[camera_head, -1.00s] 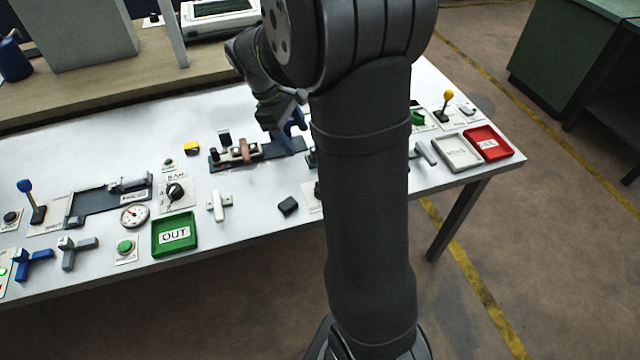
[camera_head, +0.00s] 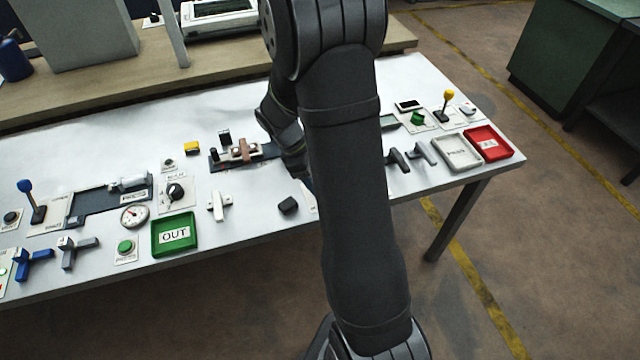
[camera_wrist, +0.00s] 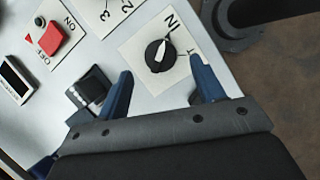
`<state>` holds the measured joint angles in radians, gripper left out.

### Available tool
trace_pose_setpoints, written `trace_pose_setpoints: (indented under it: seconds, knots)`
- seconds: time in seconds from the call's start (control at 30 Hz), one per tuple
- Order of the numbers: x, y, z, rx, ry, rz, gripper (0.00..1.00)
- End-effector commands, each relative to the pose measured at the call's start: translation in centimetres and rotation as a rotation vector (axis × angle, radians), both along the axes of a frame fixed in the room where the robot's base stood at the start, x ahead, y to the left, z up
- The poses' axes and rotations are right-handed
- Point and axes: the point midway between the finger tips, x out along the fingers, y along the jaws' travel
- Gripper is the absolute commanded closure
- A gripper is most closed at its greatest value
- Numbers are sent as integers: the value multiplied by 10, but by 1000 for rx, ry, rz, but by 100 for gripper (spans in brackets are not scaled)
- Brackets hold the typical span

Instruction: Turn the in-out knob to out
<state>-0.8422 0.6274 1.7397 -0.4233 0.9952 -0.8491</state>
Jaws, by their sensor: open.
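The in-out knob (camera_wrist: 160,55) is a round black knob with a white pointer on a white plate (camera_wrist: 134,47), in the wrist view. The word IN is readable at the plate's upper right, and the pointer leans roughly that way. A second label at the plate's right is partly hidden by a finger. My gripper (camera_wrist: 160,86) is open, its two blue fingers apart and short of the knob in the picture, one to each side below it. In the head view my arm hides the knob and the fingertips.
In the wrist view, a red ON/OFF switch (camera_wrist: 45,40), a small display (camera_wrist: 15,80) and a dark block (camera_wrist: 90,88) lie to the left. In the head view, a green OUT tray (camera_head: 160,248) and a red tray (camera_head: 489,144) stand along the table's front.

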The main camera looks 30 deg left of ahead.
Motion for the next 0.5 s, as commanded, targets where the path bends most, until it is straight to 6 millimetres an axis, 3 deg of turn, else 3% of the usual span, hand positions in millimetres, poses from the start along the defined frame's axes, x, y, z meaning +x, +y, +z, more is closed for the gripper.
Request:
trace_pose_setpoints:
  seconds: [0.2, 0.5]
  knots:
    - [4, -12, -30, -2, 1, -1, 38]
    - [6, -15, -40, 0, 0, 0, 38]
